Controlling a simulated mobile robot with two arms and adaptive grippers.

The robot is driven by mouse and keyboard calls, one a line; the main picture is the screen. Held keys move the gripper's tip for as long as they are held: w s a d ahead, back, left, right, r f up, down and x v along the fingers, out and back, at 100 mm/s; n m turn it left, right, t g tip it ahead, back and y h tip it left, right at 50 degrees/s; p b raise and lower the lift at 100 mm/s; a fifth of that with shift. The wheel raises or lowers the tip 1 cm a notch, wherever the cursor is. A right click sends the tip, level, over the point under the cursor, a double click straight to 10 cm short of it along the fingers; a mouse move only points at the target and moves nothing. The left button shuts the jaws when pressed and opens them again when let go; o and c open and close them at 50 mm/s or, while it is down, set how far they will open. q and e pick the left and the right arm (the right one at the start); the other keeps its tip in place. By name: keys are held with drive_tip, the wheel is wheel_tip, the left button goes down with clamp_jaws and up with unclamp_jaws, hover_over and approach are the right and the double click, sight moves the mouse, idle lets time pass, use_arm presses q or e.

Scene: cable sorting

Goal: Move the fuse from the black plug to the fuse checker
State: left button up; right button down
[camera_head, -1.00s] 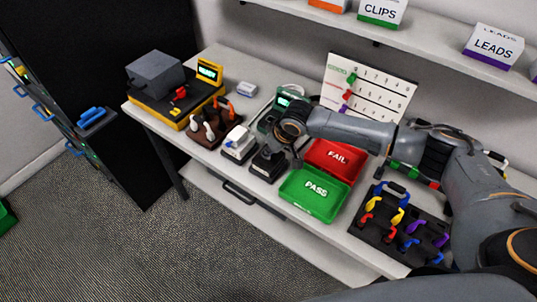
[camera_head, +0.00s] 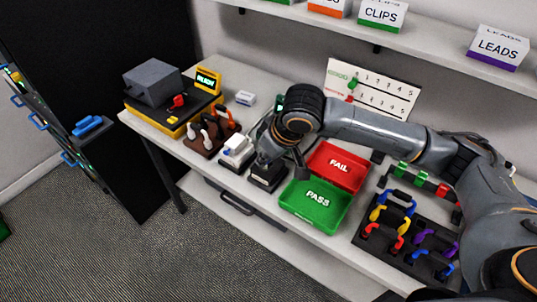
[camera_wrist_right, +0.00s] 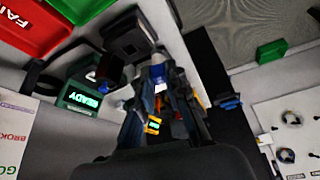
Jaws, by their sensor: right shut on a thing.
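The black plug (camera_head: 268,180) sits in its dark holder near the front edge of the bench. It also shows in the right wrist view (camera_wrist_right: 128,38). My right gripper (camera_head: 264,157) points down right at the black plug; in the wrist view its fingers (camera_wrist_right: 158,62) are closed together beside it. My left gripper is not in view.
The green PASS tray (camera_head: 312,205) and red FAIL tray (camera_head: 340,165) lie right of the plug. A white plug (camera_head: 237,150) stands just left. A rack of coloured leads (camera_head: 405,235) is at the right. A yellow-and-black machine (camera_head: 172,105) stands at the far left.

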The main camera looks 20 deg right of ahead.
drive_tip(key=s+a+r+p, duration=0.2)
drive_tip(key=s+r+p, duration=0.1)
drive_tip(key=s+r, duration=0.1)
drive_tip(key=shift+p+v, duration=0.4)
drive_tip(key=shift+v, duration=0.45)
drive_tip(key=shift+a+f, duration=0.1)
drive_tip(key=shift+a, duration=0.05)
